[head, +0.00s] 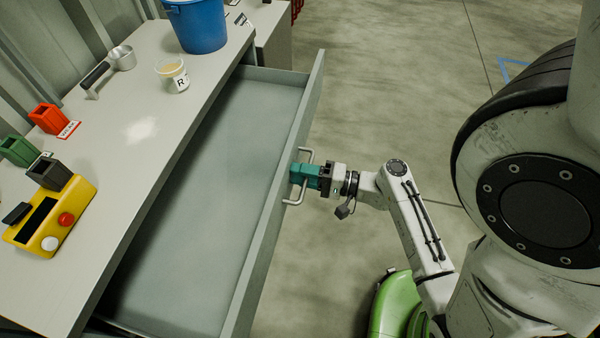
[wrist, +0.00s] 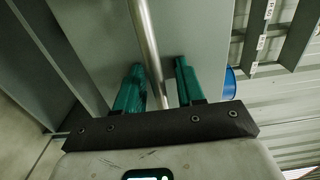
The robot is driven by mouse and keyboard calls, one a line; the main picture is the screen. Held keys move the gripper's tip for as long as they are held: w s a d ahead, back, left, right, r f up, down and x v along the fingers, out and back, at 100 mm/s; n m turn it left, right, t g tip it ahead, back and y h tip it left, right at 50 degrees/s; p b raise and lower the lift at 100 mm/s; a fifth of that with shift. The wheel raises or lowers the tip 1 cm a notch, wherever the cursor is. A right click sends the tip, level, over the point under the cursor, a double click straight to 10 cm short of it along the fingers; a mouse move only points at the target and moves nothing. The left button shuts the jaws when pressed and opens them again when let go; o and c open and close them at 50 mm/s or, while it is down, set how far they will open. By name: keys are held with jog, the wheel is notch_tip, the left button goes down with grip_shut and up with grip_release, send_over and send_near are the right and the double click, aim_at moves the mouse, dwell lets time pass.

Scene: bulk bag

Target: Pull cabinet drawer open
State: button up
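The grey cabinet drawer (head: 215,190) is pulled far out from under the worktop, and its inside looks empty. Its front panel (head: 262,240) carries a metal bar handle (head: 294,202). My gripper (head: 297,173) is at the handle, outside the drawer front. In the wrist view the handle bar (wrist: 147,35) runs between the two teal fingers of my gripper (wrist: 158,72). The fingers stand apart, with a visible gap between the bar and the right finger, so they look open around it. The drawer front (wrist: 200,35) fills the middle behind them.
The worktop (head: 140,130) holds a blue bucket (head: 197,25), a cup marked R (head: 172,76), a metal scoop (head: 120,58), red (head: 48,118) and green (head: 18,150) holders, and a yellow button box (head: 55,222). Open concrete floor (head: 400,90) lies right of the drawer.

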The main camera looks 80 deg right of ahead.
jog(key=s+b, duration=0.1)
jog(key=s, duration=0.9)
jog(key=shift+s+d, duration=0.2)
jog(key=shift+s, duration=0.05)
